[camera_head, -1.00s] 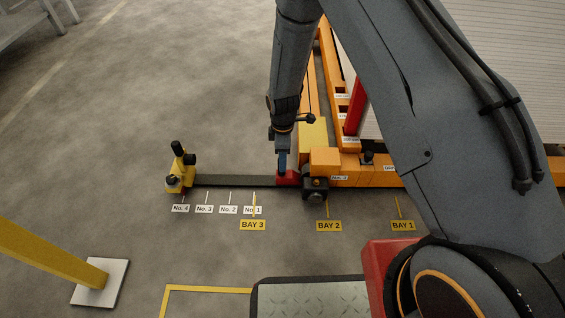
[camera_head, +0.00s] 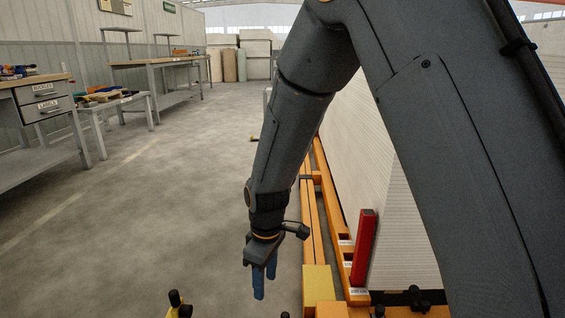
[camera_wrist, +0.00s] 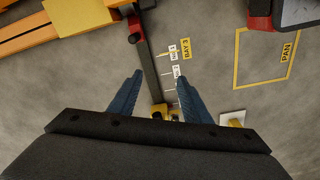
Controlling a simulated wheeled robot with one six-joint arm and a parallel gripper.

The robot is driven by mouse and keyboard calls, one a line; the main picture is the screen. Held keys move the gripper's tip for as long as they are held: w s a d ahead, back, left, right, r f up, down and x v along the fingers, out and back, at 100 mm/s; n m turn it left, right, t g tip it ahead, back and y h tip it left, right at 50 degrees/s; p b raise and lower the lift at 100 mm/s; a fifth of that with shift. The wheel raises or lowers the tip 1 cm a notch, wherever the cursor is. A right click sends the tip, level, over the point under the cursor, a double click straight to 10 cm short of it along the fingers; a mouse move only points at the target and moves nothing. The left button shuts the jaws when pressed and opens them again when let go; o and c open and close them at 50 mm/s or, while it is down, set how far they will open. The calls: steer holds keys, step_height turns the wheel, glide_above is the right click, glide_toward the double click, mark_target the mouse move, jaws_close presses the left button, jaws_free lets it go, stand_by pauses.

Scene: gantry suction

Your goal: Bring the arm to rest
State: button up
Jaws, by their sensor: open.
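My arm hangs down through the middle of the head view, with my gripper (camera_head: 264,277) at its lower end. The gripper points down over the floor, left of the orange rails. In the wrist view, the two blue fingers of my gripper (camera_wrist: 157,88) are spread apart with nothing between them. Below them show the grey floor, a dark rail (camera_wrist: 148,70) and small white number labels (camera_wrist: 175,62).
Orange rails (camera_head: 313,215) and a red post (camera_head: 363,248) stand right of my gripper, beside a large pale panel stack (camera_head: 352,150). Workbenches (camera_head: 160,75) line the left wall. The floor between is clear. A yellow-outlined PAN area (camera_wrist: 265,60) shows in the wrist view.

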steer(key=s+d+r+m+y+p, duration=0.1)
steer(key=s+r+m, duration=0.2)
steer(key=s+r, duration=0.85)
steer(key=s+d+r+m, duration=0.2)
steer(key=s+r+m, duration=0.2)
steer(key=s+r, duration=0.7)
steer(key=s+d+r+m+p, duration=0.1)
steer(key=d+r+m+p, duration=0.2)
steer(key=d+r+p, duration=0.7)
steer(key=s+d+r+m+h+p, duration=0.1)
steer(key=d+r+m+p, duration=0.2)
steer(key=d+r+p, duration=0.7)
step_height(320, 180, up, 6)
steer(key=p, duration=1.8)
steer(key=shift+s+d+h, duration=0.3)
steer(key=shift+s, duration=0.05)
